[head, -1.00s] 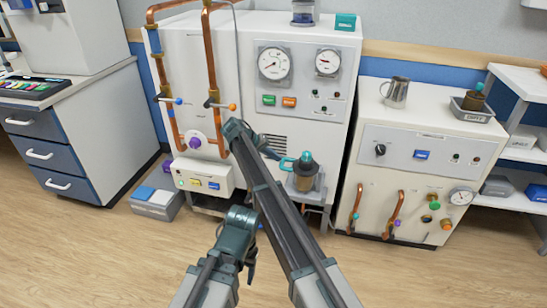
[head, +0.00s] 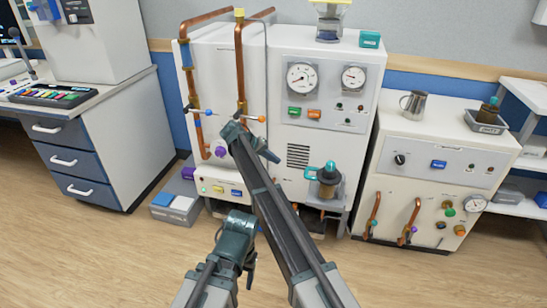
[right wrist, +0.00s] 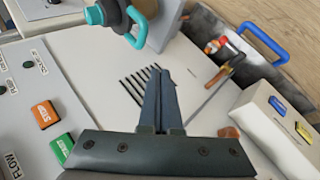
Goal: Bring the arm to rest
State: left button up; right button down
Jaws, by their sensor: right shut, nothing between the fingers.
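My right arm reaches up from the bottom of the head view, in front of the white cabinet with two gauges. Its gripper (head: 268,154) is bent toward the lower right, near the cabinet's lower front. In the right wrist view the two fingers (right wrist: 167,85) lie together with nothing between them. Behind them is the slotted vent (right wrist: 138,82) of the cabinet. My left gripper (head: 250,268) is low at the bottom middle of the head view, over the floor; its fingers are small and dark.
A teal-topped flask (head: 328,180) stands on a small shelf right of the right gripper. Copper pipes (head: 241,65) with valve levers rise behind it. The front floor is clear.

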jog(key=s+d+f+g+y, duration=0.1)
jog(key=s+d+f+y, duration=0.15)
jog(key=s, duration=1.05)
jog(key=s+d+f+y, duration=0.2)
jog(key=s+d+y, duration=0.15)
jog(key=s, duration=1.05)
jog(key=s+d+f+g+y, duration=0.1)
jog(key=s+d+f+y, duration=0.2)
jog(key=s, duration=1)
jog(key=s+a+r+n+g+h, duration=0.1)
jog(key=s+a+n+h, duration=0.3)
jog(key=a, duration=0.6)
pick_arm(q)
notch_tip(320, 180, up, 31)
jog(key=p, duration=3.1)
pick_arm(e)
notch_tip(320, 180, up, 31)
jog(key=s+m+y, duration=0.1)
jog(key=y, duration=0.1)
jog(key=shift+s, duration=0.2)
pick_arm(q)
jog(key=shift+o, duration=0.3)
jog(key=shift+d+f, duration=0.1)
pick_arm(e)
jog(key=shift+d, duration=0.1)
